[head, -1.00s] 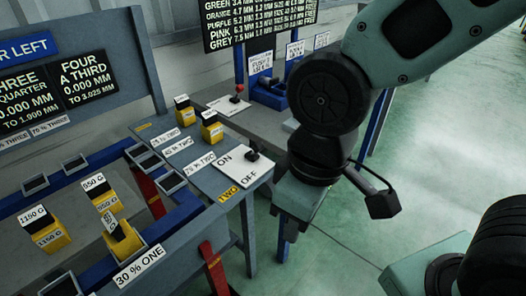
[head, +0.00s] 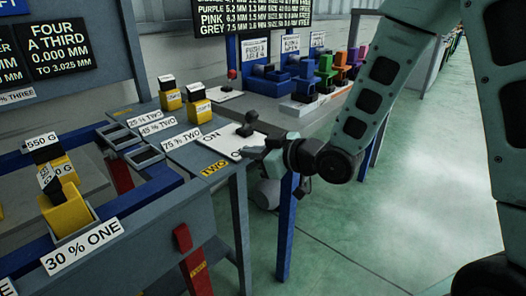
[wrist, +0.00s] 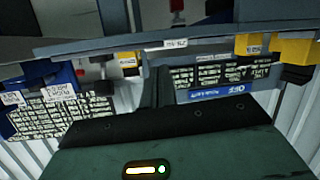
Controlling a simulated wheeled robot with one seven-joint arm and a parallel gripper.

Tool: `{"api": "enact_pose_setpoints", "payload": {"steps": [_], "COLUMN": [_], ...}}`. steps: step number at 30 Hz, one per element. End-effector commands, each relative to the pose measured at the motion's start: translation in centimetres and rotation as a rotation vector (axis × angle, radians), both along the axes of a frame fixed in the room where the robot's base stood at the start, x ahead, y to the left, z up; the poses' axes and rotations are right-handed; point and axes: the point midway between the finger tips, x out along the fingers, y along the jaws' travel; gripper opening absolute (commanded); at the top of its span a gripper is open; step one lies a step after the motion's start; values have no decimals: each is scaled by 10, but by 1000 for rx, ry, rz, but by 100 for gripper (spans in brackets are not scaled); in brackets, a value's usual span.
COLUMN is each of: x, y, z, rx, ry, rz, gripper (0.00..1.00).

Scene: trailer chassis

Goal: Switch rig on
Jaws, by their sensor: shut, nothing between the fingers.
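The rig switch is a white ON/OFF plate (head: 226,140) at the right end of the grey bench, beside the yellow TWO label (head: 213,168). A black knob (head: 248,122) stands on the plate. In the head view ON is readable, while OFF is hidden behind my gripper. My gripper (head: 256,151) is shut and empty, at the plate's front right edge, just in front of the knob. I cannot tell whether it touches the plate or knob. The wrist view is dark and tilted, and I cannot make out the switch there.
Yellow weights (head: 170,99) stand behind the plate. A white panel with a red knob (head: 232,75) and several coloured blocks (head: 325,66) are on the farther bench. The green floor at right is clear.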

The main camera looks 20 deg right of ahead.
Motion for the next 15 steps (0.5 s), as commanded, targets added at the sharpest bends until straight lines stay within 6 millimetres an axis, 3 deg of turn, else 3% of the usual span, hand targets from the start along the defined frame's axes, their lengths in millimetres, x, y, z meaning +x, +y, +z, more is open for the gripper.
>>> {"api": "enact_pose_setpoints", "payload": {"steps": [1, 8, 15], "x": [5, 15, 9], "y": [-8, -41, -85], "z": [-22, -42, -62], "rx": [39, 220, 402], "ry": [-42, -254, -457], "rz": [-6, -19, -55], "gripper": [0, 0, 0]}}
